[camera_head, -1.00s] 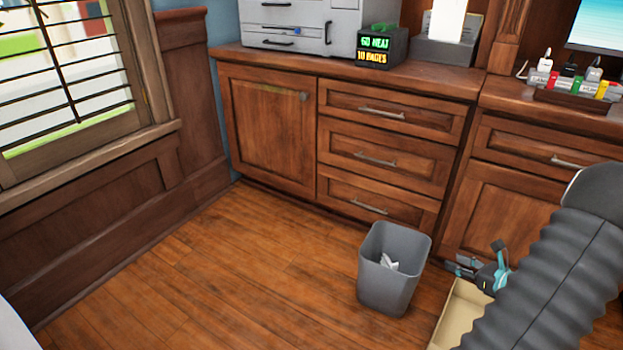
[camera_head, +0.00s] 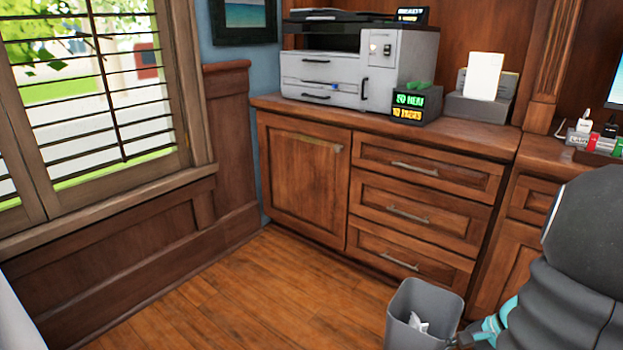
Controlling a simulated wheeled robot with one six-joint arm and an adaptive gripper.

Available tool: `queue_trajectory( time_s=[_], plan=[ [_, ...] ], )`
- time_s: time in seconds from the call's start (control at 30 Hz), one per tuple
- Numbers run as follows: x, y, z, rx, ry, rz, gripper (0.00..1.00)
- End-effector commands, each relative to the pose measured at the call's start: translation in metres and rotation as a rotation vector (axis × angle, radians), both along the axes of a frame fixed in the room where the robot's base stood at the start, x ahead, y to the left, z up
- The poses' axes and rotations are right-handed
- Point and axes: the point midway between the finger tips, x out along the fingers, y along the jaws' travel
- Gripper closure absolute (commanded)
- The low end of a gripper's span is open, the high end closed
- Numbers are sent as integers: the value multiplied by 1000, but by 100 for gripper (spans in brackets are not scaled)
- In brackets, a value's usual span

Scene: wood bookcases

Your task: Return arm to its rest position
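My gripper (camera_head: 468,340) shows only in part at the bottom edge, just right of the grey waste bin. A teal part of it is visible, and my thick dark arm covers much of the rest. Its fingertips are too small and cut off to tell whether they are open or shut. I see nothing held in the part that shows.
The grey waste bin (camera_head: 400,312) holds crumpled paper and stands on the wood floor (camera_head: 270,290). Behind it are wooden drawers (camera_head: 410,215) and a cabinet door (camera_head: 300,180). A printer (camera_head: 330,78) stands on top. The floor at left is clear.

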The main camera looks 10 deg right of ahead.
Motion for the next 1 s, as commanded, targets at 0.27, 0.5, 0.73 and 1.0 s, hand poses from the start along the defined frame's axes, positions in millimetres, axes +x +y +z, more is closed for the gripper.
queue_trajectory(
  time_s=[0.27,0.5,0.73,1.0],
  plan=[
    [-8,53,65,-305,-31,457,61],
    [-14,92,117,-552,-100,783,61],
    [-22,135,168,-760,-222,1024,61],
    [-32,195,224,-903,-454,1197,61]
  ],
)
